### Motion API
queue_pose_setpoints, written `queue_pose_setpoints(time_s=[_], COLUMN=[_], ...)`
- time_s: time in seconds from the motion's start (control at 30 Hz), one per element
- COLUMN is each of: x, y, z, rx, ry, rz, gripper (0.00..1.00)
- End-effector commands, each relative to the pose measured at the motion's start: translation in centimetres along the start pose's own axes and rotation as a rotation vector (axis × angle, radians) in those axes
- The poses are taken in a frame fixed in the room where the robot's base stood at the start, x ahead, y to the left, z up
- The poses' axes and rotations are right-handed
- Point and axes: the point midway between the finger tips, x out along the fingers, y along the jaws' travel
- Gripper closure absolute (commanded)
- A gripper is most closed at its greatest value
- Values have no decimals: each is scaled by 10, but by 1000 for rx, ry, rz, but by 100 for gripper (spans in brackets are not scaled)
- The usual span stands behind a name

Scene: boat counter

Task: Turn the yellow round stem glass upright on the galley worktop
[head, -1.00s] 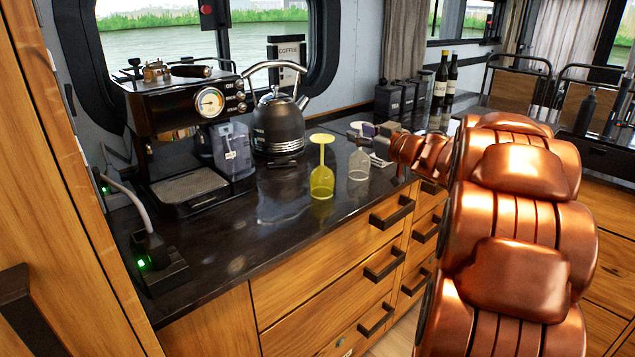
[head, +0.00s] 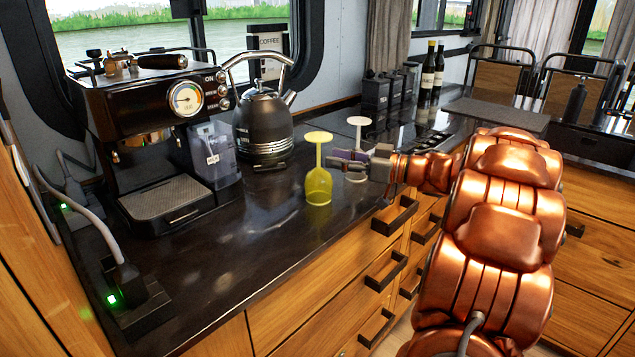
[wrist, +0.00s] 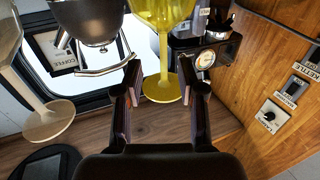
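The yellow glass (head: 318,185) stands upside down on the dark worktop (head: 262,235), bowl down and round foot on top. My gripper (head: 333,161) is just right of its stem in the head view, pointing at it. In the wrist view, which shows the scene inverted, my gripper (wrist: 160,72) is open, with a finger on each side of the picture of the yellow glass's stem and foot (wrist: 162,88). I see no finger clearly touching the glass. The lower bowl is cut off there.
A clear glass (head: 357,130), also upside down, stands just behind my gripper; it shows at the left of the wrist view (wrist: 45,122). A kettle (head: 262,125) and coffee machine (head: 150,135) stand behind and left.

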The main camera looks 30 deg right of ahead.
Motion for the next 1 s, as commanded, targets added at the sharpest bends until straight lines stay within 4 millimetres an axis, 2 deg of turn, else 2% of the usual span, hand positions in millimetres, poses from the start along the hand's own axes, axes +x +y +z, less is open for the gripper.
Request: queue_pose_setpoints(time_s=[0.4,0.57,0.83,1.0], x=[43,51,52,52], y=[-5,-5,-4,-4], z=[1,1,1,1], rx=[-1,-1,-1,0], ry=[1,2,2,1], rz=[-4,-3,-2,-2], gripper=[60,60,60,78])
